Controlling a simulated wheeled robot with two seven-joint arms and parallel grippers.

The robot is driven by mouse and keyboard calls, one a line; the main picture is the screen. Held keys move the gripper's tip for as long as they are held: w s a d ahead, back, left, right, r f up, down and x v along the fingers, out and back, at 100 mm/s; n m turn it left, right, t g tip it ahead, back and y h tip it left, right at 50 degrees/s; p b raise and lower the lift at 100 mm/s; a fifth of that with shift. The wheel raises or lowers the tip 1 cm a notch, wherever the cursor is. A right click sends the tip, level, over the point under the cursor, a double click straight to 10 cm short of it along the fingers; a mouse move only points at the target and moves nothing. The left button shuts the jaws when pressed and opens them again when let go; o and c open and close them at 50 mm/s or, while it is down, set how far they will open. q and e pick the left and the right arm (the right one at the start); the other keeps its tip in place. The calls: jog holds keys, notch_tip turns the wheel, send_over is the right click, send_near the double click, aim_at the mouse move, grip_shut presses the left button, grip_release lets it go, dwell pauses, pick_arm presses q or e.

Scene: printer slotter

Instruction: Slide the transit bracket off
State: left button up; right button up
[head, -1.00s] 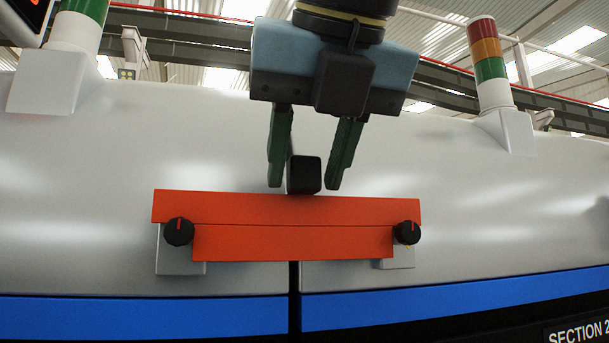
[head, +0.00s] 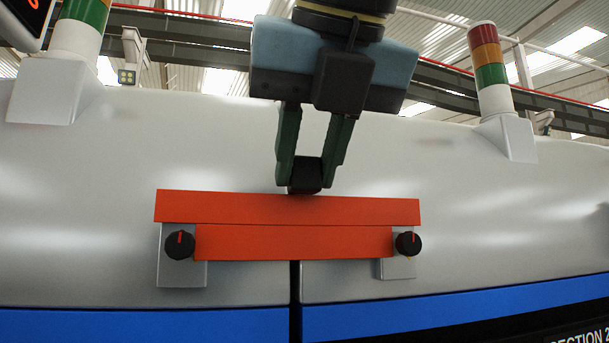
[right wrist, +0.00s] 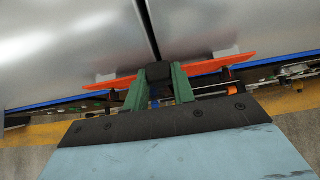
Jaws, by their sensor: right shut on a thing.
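The orange transit bracket (head: 290,225) lies across the vertical seam of the grey machine front in the head view. A black block-shaped grip (head: 305,177) stands at the middle of its top edge. My right gripper (head: 309,172) comes down from above with its green fingers shut on this black grip. In the right wrist view the fingers (right wrist: 160,88) close on the black grip (right wrist: 159,71), with the orange bracket (right wrist: 215,66) running behind them. Two black knobs with red marks, left (head: 180,245) and right (head: 408,244), sit at the bracket's ends. My left gripper is not in view.
Grey mounting plates show behind the knobs, left (head: 182,275) and right (head: 398,268). Signal lights stand on top at left (head: 78,30) and right (head: 488,65). A blue stripe (head: 145,325) runs below the bracket. The machine front beside the bracket is clear.

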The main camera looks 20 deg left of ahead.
jog(key=shift+r+p, duration=2.35)
jog(key=shift+r, duration=0.45)
